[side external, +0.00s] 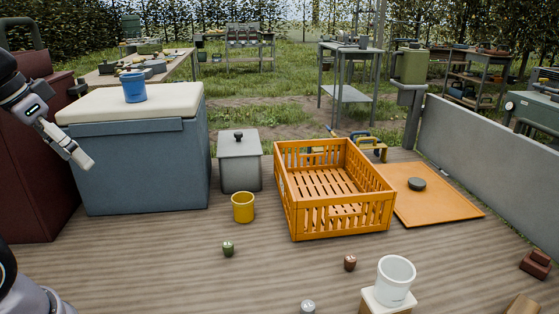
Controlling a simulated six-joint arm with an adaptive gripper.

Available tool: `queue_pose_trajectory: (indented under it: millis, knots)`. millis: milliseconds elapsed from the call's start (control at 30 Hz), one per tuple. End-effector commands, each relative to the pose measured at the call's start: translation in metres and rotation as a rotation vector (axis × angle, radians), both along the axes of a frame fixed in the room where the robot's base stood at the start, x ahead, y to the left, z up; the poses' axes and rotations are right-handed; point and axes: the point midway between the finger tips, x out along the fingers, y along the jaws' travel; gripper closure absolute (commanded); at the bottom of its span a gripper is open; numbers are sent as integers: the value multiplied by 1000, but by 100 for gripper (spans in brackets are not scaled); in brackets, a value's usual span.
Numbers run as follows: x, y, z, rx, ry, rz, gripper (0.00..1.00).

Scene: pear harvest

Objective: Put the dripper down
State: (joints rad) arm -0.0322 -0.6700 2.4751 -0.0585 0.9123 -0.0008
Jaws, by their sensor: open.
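No thing in the side external view can be told for sure as the dripper. A white cup (395,281) stands upright on a small pale block at the front right. A blue cup (133,87) stands on the cooler's cream lid, and a yellow cup (243,207) stands on the wooden deck. My gripper (80,156) is at the far left, in front of the dark red box and left of the cooler. It points down to the right, is open, and no object shows in it. It is apart from all the cups.
A blue-grey cooler (145,165) and a lidded grey bin (240,166) stand left of an empty orange crate (340,221). An orange board (440,205) with a dark round piece lies right. Several small jars lie scattered in front. A grey side wall (485,155) bounds the right. Mid-front deck is mostly clear.

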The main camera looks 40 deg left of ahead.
Motion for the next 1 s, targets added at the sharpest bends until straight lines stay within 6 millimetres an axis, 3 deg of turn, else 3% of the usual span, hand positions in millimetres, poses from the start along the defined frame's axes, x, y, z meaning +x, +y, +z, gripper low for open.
queue_pose_trajectory:
  millis: [267, 467, 733, 1000]
  knots:
    - [71, -5, -39, -362, 354, 309, 36]
    - [132, 10, -87, -679, 567, 592, 36]
    - [198, 61, -186, -1136, 765, 1021, 36]
    - [220, 116, -300, -1531, 835, 1417, 36]
